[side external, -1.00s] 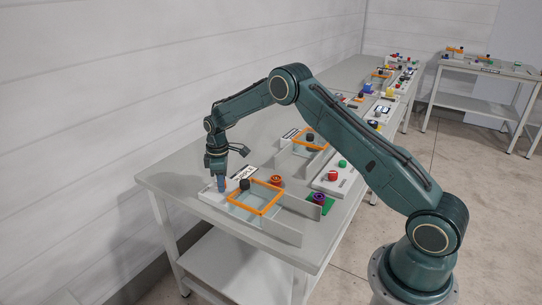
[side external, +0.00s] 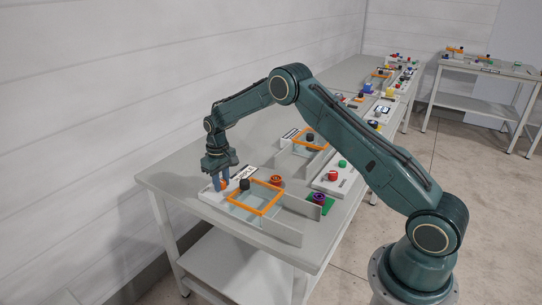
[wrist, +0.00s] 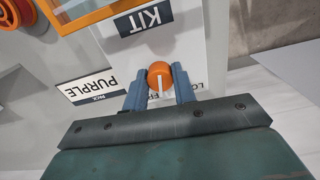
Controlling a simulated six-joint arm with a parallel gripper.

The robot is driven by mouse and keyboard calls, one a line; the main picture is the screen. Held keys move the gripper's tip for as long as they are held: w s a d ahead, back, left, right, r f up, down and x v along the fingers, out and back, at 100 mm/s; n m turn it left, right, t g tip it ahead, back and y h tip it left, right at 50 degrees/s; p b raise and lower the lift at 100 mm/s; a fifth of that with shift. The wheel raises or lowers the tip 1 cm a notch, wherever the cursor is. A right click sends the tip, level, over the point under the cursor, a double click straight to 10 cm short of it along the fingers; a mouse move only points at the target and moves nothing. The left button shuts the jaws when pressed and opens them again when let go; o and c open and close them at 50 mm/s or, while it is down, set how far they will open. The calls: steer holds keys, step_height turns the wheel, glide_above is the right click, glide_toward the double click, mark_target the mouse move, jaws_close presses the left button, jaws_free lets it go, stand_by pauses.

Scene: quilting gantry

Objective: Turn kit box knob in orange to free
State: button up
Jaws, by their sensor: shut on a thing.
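An orange knob (wrist: 160,73) with a white pointer line sits on a pale panel in the wrist view. My gripper (wrist: 159,82) is shut on it, with one blue finger on each side. The white line runs along the knob toward the palm. A label at its base is mostly covered by the fingers, so its words cannot be read in full. A KIT label (wrist: 146,19) lies just beyond the knob. In the side view my gripper (side external: 220,186) is down at the pale panel (side external: 212,198) beside the orange-framed kit box (side external: 257,211); the fingers mostly hide the knob there.
A PURPLE label (wrist: 91,87) lies left of the knob. The box lid has a black handle (side external: 244,184). A red spool (side external: 275,180) and a purple spool (side external: 318,198) stand right of it. Another orange-framed lid (side external: 324,147) and several small items lie farther back.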

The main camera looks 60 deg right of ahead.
mark_target(222, 182)
steer(key=m, duration=0.3)
steer(key=shift+m, duration=0.4)
stand_by(0.3)
steer(key=o, duration=1)
steer(key=shift+r, duration=0.1)
step_height(222, 182, up, 14)
steer(key=shift+f, duration=0.1)
